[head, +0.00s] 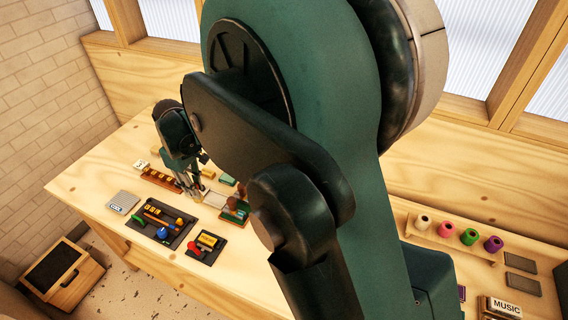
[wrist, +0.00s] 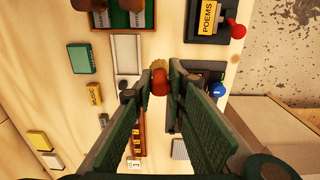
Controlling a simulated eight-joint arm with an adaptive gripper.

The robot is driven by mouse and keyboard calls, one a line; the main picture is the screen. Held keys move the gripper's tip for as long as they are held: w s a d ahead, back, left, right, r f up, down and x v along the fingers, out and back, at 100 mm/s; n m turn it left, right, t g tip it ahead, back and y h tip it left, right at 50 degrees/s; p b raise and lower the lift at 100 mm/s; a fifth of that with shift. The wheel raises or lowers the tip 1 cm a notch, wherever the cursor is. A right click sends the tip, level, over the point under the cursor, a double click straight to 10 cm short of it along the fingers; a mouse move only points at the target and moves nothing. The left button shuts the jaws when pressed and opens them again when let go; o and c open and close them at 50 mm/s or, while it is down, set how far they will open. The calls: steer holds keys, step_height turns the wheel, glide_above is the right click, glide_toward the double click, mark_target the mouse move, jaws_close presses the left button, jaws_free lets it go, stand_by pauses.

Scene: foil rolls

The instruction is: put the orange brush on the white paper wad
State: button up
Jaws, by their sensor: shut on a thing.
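My gripper (wrist: 160,78) is shut on the orange brush (wrist: 159,85), whose rounded orange-red end sits between the fingertips. Its tan bristle part (wrist: 159,63) shows just beyond them. In the head view my gripper (head: 196,192) hangs over the middle of the table, and the brush is too small to make out clearly there. I cannot pick out a white paper wad for sure in either view. A pale rectangular tray (wrist: 127,55) lies just left of the fingertips in the wrist view.
A green-lined box (wrist: 125,17) with brown things stands beyond the pale tray. A dark tray with a POEMS block (wrist: 208,17) and a red knob (wrist: 237,29) is at upper right. A blue ball (wrist: 218,90) is right of the fingers. Colored rolls (head: 470,237) stand far right.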

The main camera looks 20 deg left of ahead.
steer(key=shift+r, duration=0.1)
steer(key=r, duration=0.9)
steer(key=shift+w+d+r, duration=0.15)
steer(key=shift+w+r, duration=0.15)
steer(key=shift+w, duration=0.05)
steer(key=w+d, duration=0.9)
steer(key=w, duration=0.5)
steer(key=w+d, duration=0.9)
steer(key=w, duration=0.6)
steer(key=w+d, duration=0.7)
steer(key=d, duration=0.3)
steer(key=w+d, duration=0.8)
steer(key=d, duration=0.2)
steer(key=shift+d+f+p, duration=0.15)
steer(key=shift+f+p, duration=0.25)
steer(key=shift+f, duration=2.2)
step_height(320, 180, down, 6)
steer(key=shift+f, duration=0.15)
